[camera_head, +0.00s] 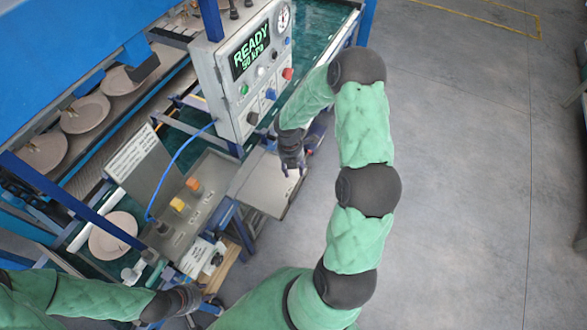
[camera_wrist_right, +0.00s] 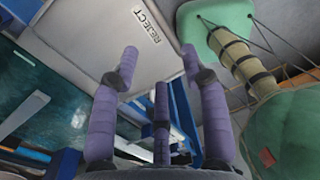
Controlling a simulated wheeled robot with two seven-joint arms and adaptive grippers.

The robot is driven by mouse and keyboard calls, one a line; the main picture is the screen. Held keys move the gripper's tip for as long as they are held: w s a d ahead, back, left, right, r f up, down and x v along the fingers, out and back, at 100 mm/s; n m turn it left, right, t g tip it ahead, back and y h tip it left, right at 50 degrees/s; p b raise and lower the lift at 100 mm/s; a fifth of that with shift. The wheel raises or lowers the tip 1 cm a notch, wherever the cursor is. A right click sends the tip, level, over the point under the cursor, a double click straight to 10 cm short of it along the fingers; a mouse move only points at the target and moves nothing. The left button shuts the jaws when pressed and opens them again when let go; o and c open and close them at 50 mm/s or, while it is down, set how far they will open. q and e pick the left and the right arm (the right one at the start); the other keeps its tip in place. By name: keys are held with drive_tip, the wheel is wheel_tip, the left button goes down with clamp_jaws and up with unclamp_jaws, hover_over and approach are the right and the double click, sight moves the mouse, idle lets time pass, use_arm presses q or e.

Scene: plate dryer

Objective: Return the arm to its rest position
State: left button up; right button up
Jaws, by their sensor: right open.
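My right arm (camera_head: 362,125), in a green sleeve with dark joints, arches up and then down to the left in the head view. My right gripper (camera_head: 292,168) is above the pale reject surface (camera_head: 262,182). In the right wrist view its purple fingers (camera_wrist_right: 160,58) are spread, with nothing between them. That surface, marked REJECT, also shows in the wrist view (camera_wrist_right: 95,35). My left arm (camera_head: 95,297) comes in low from the left. My left gripper (camera_head: 192,298) is at the lower edge near a small wooden ledge; its fingers are too small and dark to read.
A control box (camera_head: 240,70) reading READY, 50 kPa stands left of my right arm. Several plates lie on the dryer belt, one (camera_head: 85,114) near its middle. Another plate (camera_head: 113,236) lies lower left. A blue hose (camera_head: 165,180) hangs nearby. The floor (camera_head: 460,180) at right is clear.

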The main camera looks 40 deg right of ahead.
idle(0.3)
drive_tip(key=s+a+f+m+y, duration=0.2)
drive_tip(key=a+f+m, duration=0.25)
drive_tip(key=a, duration=0.35)
drive_tip(key=s+a+f+m+y, duration=0.25)
drive_tip(key=a+m, duration=0.35)
drive_tip(key=a, duration=0.3)
drive_tip(key=s+a+f+m+t, duration=0.1)
drive_tip(key=s+a+f+m, duration=0.3)
drive_tip(key=s+a+m, duration=0.85)
drive_tip(key=w+f+m+b, duration=0.1)
drive_tip(key=w+f+b, duration=0.1)
drive_tip(key=f+b, duration=0.5)
drive_tip(key=w+d+f+m+b, duration=0.1)
drive_tip(key=w+f+b, duration=0.1)
drive_tip(key=f+b, duration=0.6)
drive_tip(key=shift+w+b, duration=0.35)
drive_tip(key=shift+b, duration=0.6)
